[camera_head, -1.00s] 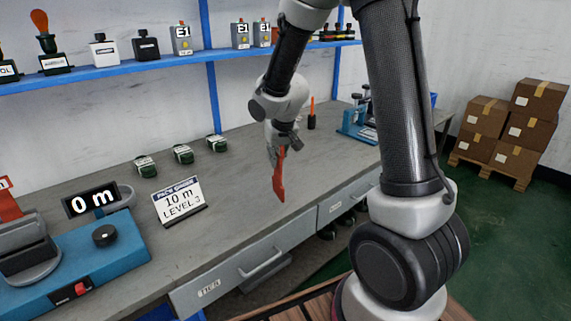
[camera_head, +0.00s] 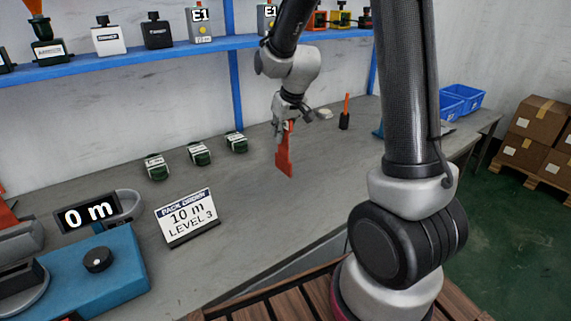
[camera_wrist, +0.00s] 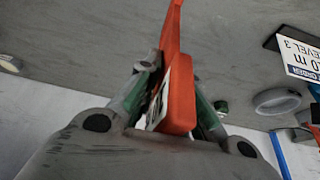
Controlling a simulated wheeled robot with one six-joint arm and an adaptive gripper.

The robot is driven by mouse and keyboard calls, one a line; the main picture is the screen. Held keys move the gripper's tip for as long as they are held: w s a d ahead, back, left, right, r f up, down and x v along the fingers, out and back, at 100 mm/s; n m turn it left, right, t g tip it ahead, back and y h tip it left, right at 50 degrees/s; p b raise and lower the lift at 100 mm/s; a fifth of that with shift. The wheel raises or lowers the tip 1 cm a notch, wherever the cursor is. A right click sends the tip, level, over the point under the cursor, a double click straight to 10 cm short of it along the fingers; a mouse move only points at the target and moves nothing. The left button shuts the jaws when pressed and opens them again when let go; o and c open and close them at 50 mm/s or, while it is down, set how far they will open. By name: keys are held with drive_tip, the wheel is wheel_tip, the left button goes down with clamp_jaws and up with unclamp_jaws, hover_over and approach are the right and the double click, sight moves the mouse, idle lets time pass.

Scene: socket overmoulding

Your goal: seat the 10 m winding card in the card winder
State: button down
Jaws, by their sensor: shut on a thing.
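My gripper (camera_head: 284,128) is shut on a flat red-orange card (camera_head: 284,158), held upright over the middle of the bench. In the wrist view the card (camera_wrist: 180,95) stands between the two fingers, and part of a white label shows on it. The label's text cannot be read there.
A "10 m LEVEL 3" sign (camera_head: 187,218) stands between the machine and the card. A black holder with an orange stick (camera_head: 345,118) stands right of the gripper. A blue shelf (camera_head: 180,52) runs above the bench.

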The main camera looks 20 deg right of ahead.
hover_over(281, 170)
drive_tip(key=shift+w+d+f, duration=0.1)
drive_tip(key=shift+w+f, duration=0.1)
drive_tip(key=shift+f, duration=1.55)
drive_tip(key=shift+w+d+f, duration=0.1)
drive_tip(key=shift+w+f, duration=0.05)
drive_tip(key=shift+f, duration=1.6)
drive_tip(key=c, duration=1.6)
unclamp_jaws()
drive_tip(key=shift+f, duration=0.1)
drive_tip(key=shift+o, duration=0.2)
